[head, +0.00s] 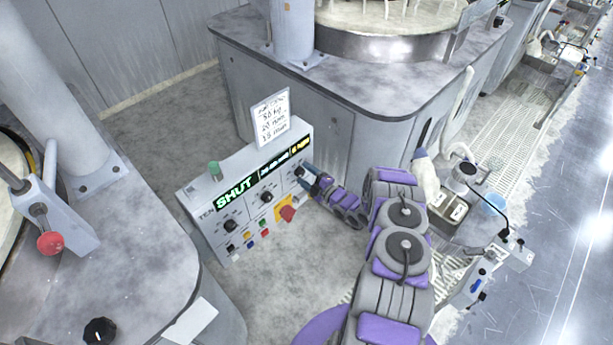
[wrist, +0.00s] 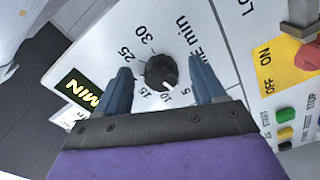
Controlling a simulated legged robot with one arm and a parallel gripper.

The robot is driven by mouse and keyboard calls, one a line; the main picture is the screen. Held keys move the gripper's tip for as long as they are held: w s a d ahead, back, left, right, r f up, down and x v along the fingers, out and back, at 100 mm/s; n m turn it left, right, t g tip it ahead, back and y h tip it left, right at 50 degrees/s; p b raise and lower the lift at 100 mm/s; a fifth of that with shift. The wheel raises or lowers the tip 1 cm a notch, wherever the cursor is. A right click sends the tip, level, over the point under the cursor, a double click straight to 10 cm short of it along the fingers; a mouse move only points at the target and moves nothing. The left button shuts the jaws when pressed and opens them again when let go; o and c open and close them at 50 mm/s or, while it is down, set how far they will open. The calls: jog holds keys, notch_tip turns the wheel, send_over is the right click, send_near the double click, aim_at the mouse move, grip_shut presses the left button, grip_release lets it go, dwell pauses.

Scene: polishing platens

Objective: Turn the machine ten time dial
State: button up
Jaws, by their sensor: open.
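The machine labelled TEN is a grey control box (head: 250,215) with a green "SHUT" display (head: 236,192) and dials on its sloped front. The black time dial (wrist: 160,70) shows in the wrist view on a white face marked "TIME min" with numbers from 5 to 30. Its white pointer is near 10. My gripper (wrist: 159,66) is open, with one blue finger on each side of the dial. Whether the fingers touch it I cannot tell. In the head view my gripper (head: 307,174) is at the panel's right-hand dial, which its fingers partly hide.
A red switch (head: 287,213) on a yellow plate and several coloured buttons (head: 249,237) sit below the dials. A white note (head: 271,117) and a green lamp (head: 214,170) stand on top. Grey polishing machines flank the box at left (head: 110,240) and behind (head: 400,85).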

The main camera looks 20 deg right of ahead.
jog(key=shift+a+r, duration=0.1)
jog(key=shift+a, duration=0.2)
jog(key=shift+c, duration=0.5)
jog(key=shift+a, duration=0.3)
jog(key=c, duration=0.3)
jog(key=shift+s+d, duration=0.1)
jog(key=shift+d, duration=0.2)
jog(key=c, duration=0.7)
jog(key=shift+o, duration=0.2)
jog(key=shift+m, duration=0.3)
